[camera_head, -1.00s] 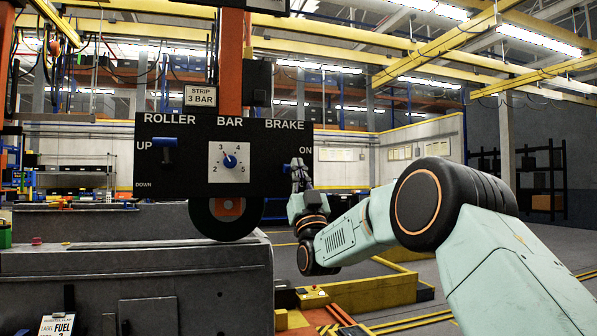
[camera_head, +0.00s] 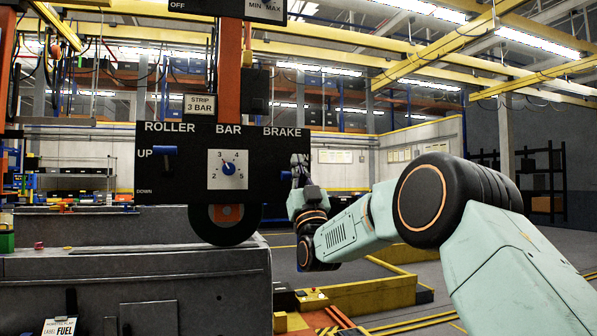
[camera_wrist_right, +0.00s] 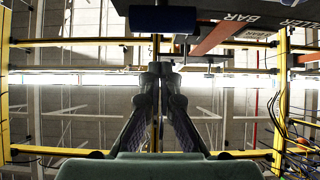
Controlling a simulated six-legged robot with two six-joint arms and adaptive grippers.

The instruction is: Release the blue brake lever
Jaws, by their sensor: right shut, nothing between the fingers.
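The blue brake lever (camera_head: 286,175) is at the right edge of the black control panel, below the BRAKE label; my right gripper hides much of this area. My right gripper (camera_head: 299,158) is shut and empty, with its fingers pointing up just right of the lever. In the right wrist view, the closed fingertips (camera_wrist_right: 160,68) are below a blue cylindrical handle (camera_wrist_right: 163,19), with a gap in the picture between them. My left gripper is not in view.
The black panel (camera_head: 190,190) also carries a blue roller lever (camera_head: 163,153) near UP and a round BAR dial (camera_head: 228,169). A grey machine bed (camera_head: 140,262) lies below. A low yellow barrier (camera_head: 370,292) stands right of it.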

